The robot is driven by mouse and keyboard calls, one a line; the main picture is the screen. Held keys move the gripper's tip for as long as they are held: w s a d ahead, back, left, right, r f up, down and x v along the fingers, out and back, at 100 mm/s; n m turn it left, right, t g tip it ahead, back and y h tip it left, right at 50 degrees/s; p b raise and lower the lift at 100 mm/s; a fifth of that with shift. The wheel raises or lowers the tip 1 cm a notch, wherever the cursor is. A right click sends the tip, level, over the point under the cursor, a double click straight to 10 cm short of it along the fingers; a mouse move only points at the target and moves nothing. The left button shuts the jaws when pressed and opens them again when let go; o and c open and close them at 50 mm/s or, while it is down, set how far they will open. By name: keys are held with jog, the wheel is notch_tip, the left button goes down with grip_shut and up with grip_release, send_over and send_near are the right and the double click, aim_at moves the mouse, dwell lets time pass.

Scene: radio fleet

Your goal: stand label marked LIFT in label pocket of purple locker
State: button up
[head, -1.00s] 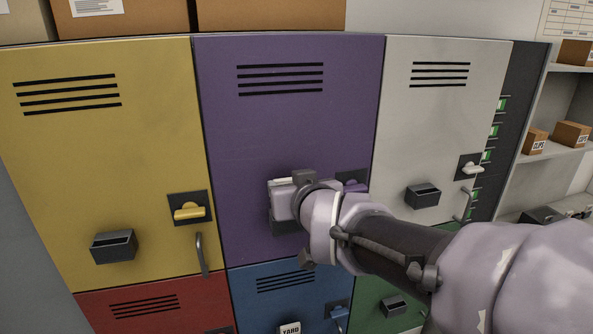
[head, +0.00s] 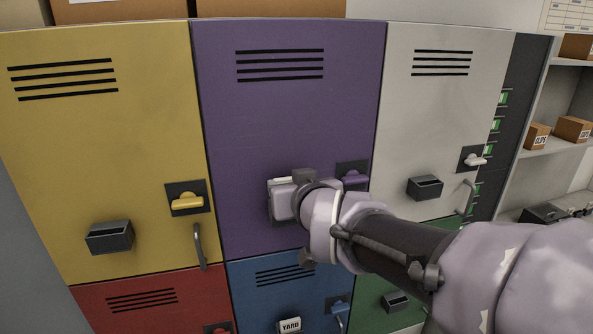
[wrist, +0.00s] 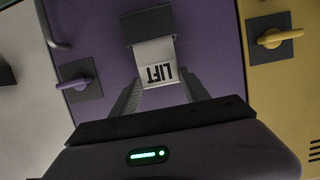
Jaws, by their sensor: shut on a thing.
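The purple locker (head: 290,130) is in the middle of the head view, its door shut. My gripper (head: 288,200) is in front of its lower part and hides most of its label pocket there. In the wrist view my gripper (wrist: 161,88) is shut on the white label marked LIFT (wrist: 158,62), whose lettering appears upside down. The dark label pocket (wrist: 148,24) of the purple locker is right at the label's far edge. I cannot tell whether that edge is inside the pocket or only in front of it.
The purple latch (head: 355,177) is close to the right of my gripper. The yellow locker (head: 110,150) and white locker (head: 430,120) flank it, each with a pocket and latch. Below are red (head: 150,318), blue (head: 265,300) and green (head: 375,295) lockers.

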jog(key=shift+f+b, duration=0.9)
jog(key=shift+b, duration=0.05)
jog(key=o, duration=1.7)
jog(key=p+v, duration=0.7)
jog(key=v, duration=1)
jog(key=shift+s+r, duration=0.1)
jog(key=shift+s, duration=0.15)
